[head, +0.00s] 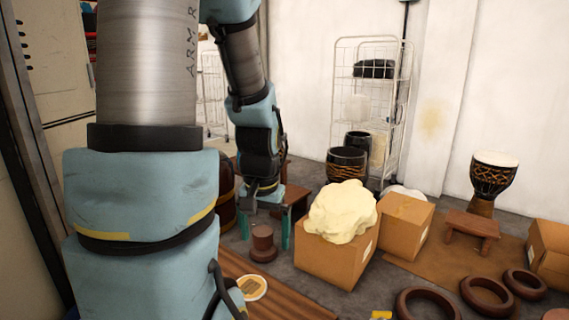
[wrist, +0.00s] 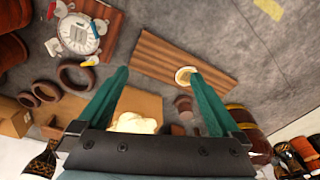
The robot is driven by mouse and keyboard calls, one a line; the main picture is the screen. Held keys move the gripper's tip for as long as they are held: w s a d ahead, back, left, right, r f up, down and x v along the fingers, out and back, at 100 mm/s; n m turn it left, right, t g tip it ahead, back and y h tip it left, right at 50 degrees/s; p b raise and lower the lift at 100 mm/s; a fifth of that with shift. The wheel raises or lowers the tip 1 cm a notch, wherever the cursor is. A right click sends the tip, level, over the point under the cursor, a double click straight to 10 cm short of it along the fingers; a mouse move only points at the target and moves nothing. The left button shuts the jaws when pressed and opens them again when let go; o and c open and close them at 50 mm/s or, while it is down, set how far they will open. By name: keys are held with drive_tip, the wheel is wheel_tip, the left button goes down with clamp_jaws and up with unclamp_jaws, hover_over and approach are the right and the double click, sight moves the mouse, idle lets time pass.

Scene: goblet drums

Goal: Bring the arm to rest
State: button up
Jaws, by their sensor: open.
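My arm (head: 150,190) reaches up large at the left of the head view, then bends over and hangs down in the middle. My gripper (head: 265,243) points downward there. In the wrist view its two teal fingers (wrist: 158,73) stand wide apart with nothing between their tips. A small brown drum shell (head: 263,243) shows behind and between the fingers in the head view. I cannot tell how far the fingers are above the floor.
A box with a cream hide (head: 341,212) stands right of my gripper, beside another box (head: 405,228). Below lies a striped wooden board (head: 285,300) with a round dish (head: 252,288). A goblet drum (head: 491,180), stool (head: 472,228) and brown rings (head: 487,293) are at right.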

wheel_tip(320, 180, up, 28)
drive_tip(key=s+a+n+p, duration=0.1)
drive_tip(key=a+n+p, duration=0.1)
drive_tip(key=p, duration=2.4)
drive_tip(key=shift+s+a+f, duration=0.2)
drive_tip(key=shift+s+a, duration=0.05)
drive_tip(key=shift+s, duration=0.1)
